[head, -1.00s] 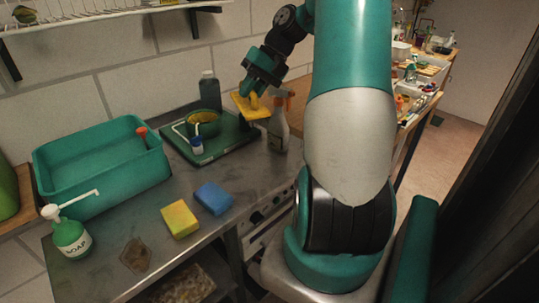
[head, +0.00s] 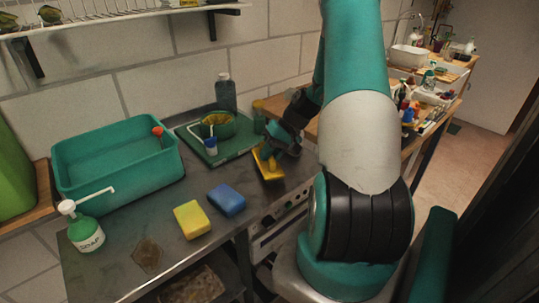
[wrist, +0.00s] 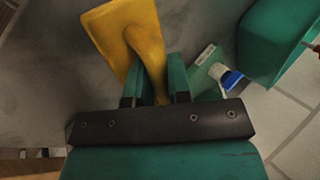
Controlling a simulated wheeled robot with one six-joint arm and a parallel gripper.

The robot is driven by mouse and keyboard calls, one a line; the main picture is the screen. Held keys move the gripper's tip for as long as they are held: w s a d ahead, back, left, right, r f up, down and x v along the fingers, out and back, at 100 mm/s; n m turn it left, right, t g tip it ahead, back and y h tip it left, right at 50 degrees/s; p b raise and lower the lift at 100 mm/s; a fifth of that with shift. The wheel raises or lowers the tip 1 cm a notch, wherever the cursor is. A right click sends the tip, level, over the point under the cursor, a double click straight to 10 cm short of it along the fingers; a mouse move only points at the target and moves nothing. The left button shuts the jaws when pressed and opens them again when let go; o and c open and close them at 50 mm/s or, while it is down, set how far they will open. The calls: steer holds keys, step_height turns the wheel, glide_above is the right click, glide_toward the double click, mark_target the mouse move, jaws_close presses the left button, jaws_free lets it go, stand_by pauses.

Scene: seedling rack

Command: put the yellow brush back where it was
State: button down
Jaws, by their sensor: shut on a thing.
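The yellow brush (head: 267,165) is held in my gripper (head: 272,149) at the right end of the steel counter, just right of the green tray. In the wrist view the flat yellow head of the brush (wrist: 122,30) points away from my gripper (wrist: 154,78). The two green fingers are shut on its yellow handle. The brush is low over the counter; I cannot tell whether it touches the surface.
A dark bottle (head: 226,97) stands behind. A teal basin (head: 115,180), soap bottle (head: 87,233), yellow sponge (head: 192,220) and blue sponge (head: 227,200) are leftward. Counter between sponges and tray is clear.

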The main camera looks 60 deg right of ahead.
steer(key=shift+f, duration=0.15)
steer(key=shift+f, duration=0.15)
steer(key=c, duration=1.1)
jaws_free()
steer(key=shift+o, duration=0.2)
steer(key=v, duration=0.8)
steer(key=w+a+r+n+g, duration=0.1)
steer(key=w+a+r+n, duration=0.15)
steer(key=a, duration=0.55)
steer(key=w+a+r+n+g, duration=0.1)
steer(key=a+r+n, duration=0.15)
steer(key=a, duration=0.45)
steer(key=w+a+r+n+g, duration=0.15)
steer(key=a+r, duration=0.25)
steer(key=a, duration=0.4)
steer(key=s+a+r+n, duration=0.2)
steer(key=s+a+n, duration=0.2)
steer(key=s+a, duration=0.3)
steer(key=s+a+r+n+h, duration=0.1)
steer(key=s+a+n, duration=0.3)
steer(key=s+a, duration=0.4)
steer(key=a+r+b, duration=0.1)
steer(key=a, duration=0.3)
steer(key=shift+s+r+g, duration=0.3)
steer(key=shift+g, duration=0.05)
